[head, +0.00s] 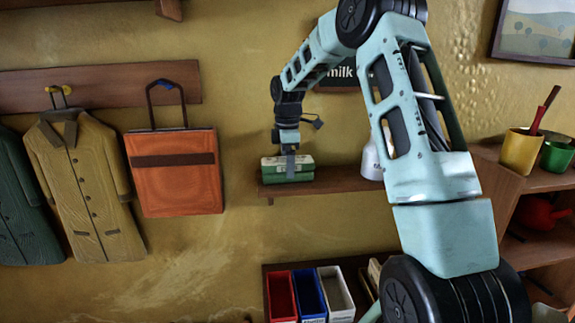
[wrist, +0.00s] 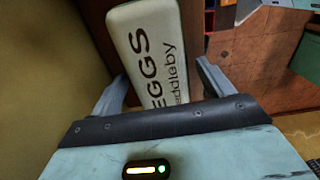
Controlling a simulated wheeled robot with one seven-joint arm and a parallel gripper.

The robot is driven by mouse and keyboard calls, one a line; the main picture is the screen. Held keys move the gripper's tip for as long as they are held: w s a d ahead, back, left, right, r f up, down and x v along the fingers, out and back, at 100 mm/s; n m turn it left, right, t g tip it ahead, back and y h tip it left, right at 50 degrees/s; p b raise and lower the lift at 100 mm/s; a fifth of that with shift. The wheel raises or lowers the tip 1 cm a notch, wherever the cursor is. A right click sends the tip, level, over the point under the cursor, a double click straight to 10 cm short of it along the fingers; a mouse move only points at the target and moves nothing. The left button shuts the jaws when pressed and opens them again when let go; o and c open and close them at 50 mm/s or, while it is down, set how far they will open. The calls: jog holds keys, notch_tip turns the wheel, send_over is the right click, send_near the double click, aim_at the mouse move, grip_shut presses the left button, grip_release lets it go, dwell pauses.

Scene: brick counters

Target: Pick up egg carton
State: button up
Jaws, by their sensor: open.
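The egg carton (head: 273,172), green with a pale top, sits at the left end of a wooden wall shelf. In the wrist view its white top (wrist: 140,40) reads "EGGS". My gripper (head: 290,163) reaches down over the carton from above, with one finger showing in front of its near side. In the wrist view my gripper (wrist: 160,82) is open, with a finger on each side of the carton's near end. I cannot tell whether the fingers touch the carton. The far finger is hidden in the head view.
A white bottle (head: 371,162) stands farther right on the shelf (head: 335,178), partly behind my arm. An orange bag (head: 175,185) and coats (head: 85,175) hang at left. Red, blue and white bins (head: 309,295) stand below. Yellow and green pots (head: 519,152) are at right.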

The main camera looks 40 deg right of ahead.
jog(key=shift+f+p, duration=0.35)
jog(key=shift+f, duration=1)
jog(key=c, duration=1.1)
jog(key=shift+o, duration=0.2)
